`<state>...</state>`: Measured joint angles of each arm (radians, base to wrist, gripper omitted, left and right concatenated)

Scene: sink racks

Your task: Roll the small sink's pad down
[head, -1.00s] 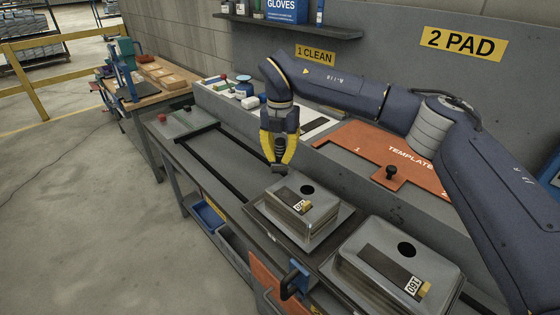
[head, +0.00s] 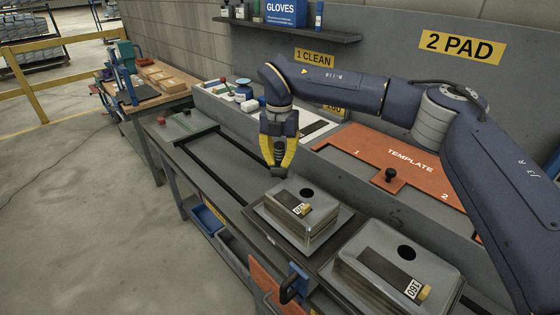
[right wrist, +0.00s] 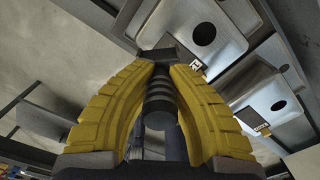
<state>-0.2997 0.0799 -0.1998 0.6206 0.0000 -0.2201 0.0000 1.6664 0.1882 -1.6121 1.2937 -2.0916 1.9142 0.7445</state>
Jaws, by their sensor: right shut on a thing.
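The small sink (head: 318,222) lies upside down at the middle of the bench, a metal box with a round dark hole. A dark pad (head: 287,199) with a white and yellow label lies on its top face. My right gripper (head: 279,168) is shut on a dark tool, probably a roller. In the right wrist view, the tool's ribbed black grip (right wrist: 160,98) lies between the yellow fingers, with a dark block (right wrist: 172,53) at its end. The tool is at the sink's far side; the frames do not clearly show contact with the pad. My left gripper is out of view.
A larger sink (head: 375,285) marked 160, with its own pad, stands at the front right. An orange template board (head: 372,150) with a black knob lies behind the sinks. A blue-and-black handle (head: 297,277) shows at the bench front.

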